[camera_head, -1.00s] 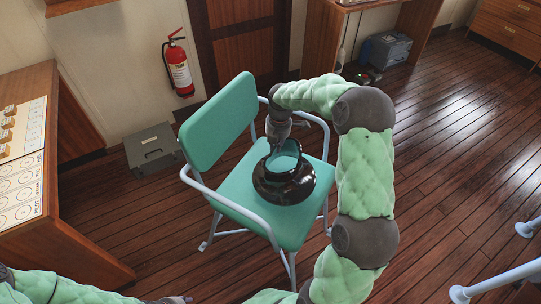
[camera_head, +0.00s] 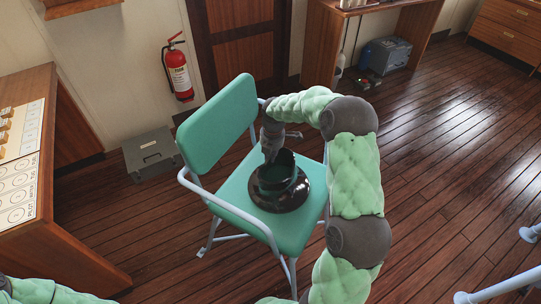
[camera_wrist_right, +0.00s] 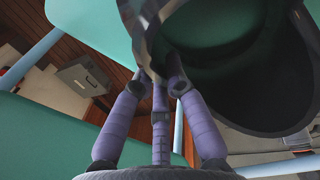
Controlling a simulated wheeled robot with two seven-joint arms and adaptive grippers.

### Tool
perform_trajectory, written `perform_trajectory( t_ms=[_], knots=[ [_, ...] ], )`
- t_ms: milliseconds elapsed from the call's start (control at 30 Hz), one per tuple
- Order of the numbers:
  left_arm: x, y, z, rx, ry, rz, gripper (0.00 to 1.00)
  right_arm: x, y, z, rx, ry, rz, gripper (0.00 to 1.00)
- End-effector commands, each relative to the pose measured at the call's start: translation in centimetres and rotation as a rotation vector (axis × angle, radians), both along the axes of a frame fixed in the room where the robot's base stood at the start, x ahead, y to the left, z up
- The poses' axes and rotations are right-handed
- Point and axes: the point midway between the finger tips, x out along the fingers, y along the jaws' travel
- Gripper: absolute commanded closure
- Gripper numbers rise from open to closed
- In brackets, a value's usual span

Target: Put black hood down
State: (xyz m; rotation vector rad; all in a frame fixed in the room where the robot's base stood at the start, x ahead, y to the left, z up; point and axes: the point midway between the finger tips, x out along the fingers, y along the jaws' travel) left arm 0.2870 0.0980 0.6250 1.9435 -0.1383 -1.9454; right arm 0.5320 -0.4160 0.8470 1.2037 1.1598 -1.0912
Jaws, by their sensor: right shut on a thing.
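The black hood (camera_head: 281,199) is a glossy dark ring-like piece with a wide round base and a raised open collar. It is upright at the middle of the green chair's seat (camera_head: 234,193); I cannot tell whether its base rests fully on the seat. My right gripper (camera_head: 270,152) reaches down from above and is shut on the collar's far rim. In the right wrist view the gripper's purple fingers (camera_wrist_right: 160,85) close on the hood's edge, and the hood's dark opening (camera_wrist_right: 245,60) fills the upper right. My left gripper is out of view; only part of its arm shows at bottom left.
The chair's green backrest (camera_head: 216,122) and pale metal armrest (camera_head: 228,208) flank the seat. A wooden console (camera_head: 85,245) stands at the left, with a grey box (camera_head: 152,153) on the floor beside it. The wooden floor at right is mostly open.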

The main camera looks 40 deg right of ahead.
Motion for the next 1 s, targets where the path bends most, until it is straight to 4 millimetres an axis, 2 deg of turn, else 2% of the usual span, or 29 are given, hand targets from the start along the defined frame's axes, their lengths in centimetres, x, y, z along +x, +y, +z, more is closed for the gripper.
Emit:
perform_trajectory(
  t_ms=[33,67,100,133,467,567,667,1000],
  knots=[
    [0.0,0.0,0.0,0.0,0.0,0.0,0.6,0.0,0.0,-0.1,0.0,0.0,0.0,1.0],
    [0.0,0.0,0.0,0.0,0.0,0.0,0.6,0.0,0.0,-0.2,0.0,0.001,0.0,0.8],
    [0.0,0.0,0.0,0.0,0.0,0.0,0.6,0.0,0.0,-0.2,0.0,0.001,0.0,0.69],
    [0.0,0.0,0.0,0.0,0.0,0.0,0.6,0.0,0.0,-0.2,0.0,0.001,0.0,0.62],
    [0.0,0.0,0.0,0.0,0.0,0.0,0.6,0.0,0.0,-0.1,0.0,0.001,0.0,0.62],
    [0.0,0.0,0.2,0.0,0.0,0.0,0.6,0.0,0.0,0.5,0.0,-0.001,0.0,0.62],
    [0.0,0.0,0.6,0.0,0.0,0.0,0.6,-0.1,0.0,1.8,-0.001,-0.001,0.0,0.62],
    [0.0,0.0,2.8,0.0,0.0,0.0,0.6,-0.8,0.0,8.5,-0.001,-0.002,0.0,0.62]
  ],
)
